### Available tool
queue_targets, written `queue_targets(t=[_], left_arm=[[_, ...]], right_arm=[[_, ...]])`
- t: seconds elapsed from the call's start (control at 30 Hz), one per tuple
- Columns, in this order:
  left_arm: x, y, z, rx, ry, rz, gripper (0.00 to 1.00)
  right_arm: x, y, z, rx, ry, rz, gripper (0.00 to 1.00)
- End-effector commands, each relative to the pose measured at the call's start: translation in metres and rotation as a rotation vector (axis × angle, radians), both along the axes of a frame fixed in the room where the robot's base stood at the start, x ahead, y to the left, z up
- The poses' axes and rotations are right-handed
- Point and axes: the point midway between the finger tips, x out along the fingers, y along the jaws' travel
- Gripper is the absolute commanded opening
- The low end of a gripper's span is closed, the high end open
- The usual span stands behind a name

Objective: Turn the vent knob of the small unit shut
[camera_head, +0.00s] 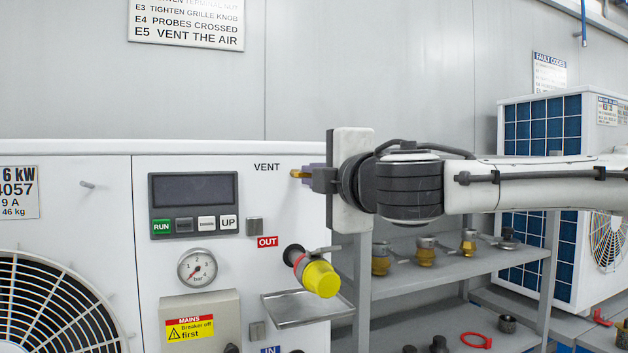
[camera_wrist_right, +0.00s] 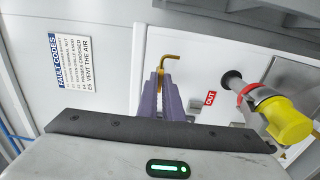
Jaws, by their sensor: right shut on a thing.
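The white unit (camera_head: 230,260) fills the left of the head view, with the VENT label (camera_head: 266,167) near its top right. My right gripper (camera_head: 314,173) reaches in from the right, its purple fingers beside that label. A brass piece (camera_head: 299,174) sticks out past the fingertips. In the right wrist view the brass piece (camera_wrist_right: 163,66) is bent like an L and rises from between the fingers (camera_wrist_right: 165,98). The fingers are shut on the vent knob, which they mostly hide; its turn angle cannot be told. My left gripper is not in view.
A yellow-capped valve (camera_head: 315,275) juts out below the gripper, next to the OUT label (camera_head: 267,241). A metal tray (camera_head: 305,308) sits under it. A shelf (camera_head: 460,265) with several brass fittings stands right. Another unit (camera_head: 565,190) is behind.

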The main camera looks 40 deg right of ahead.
Motion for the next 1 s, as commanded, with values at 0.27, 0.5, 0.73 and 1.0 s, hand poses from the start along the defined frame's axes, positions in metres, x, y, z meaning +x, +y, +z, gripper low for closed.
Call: queue_targets(t=[0.27, 0.5, 0.73, 1.0], left_arm=[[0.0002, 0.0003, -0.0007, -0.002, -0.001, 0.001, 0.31], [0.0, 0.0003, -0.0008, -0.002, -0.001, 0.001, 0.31], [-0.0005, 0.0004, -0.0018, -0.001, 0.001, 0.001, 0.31], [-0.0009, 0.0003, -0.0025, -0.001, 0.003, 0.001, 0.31]], right_arm=[[0.0, 0.0, 0.0005, 0.018, -0.005, 0.0, 0.0], [0.0, -0.0001, 0.0005, 0.017, -0.005, 0.0, 0.08], [0.0, 0.0, 0.0003, 0.017, -0.004, 0.0, 0.25], [-0.0072, 0.002, 0.0008, 0.015, -0.006, 0.001, 0.25]])
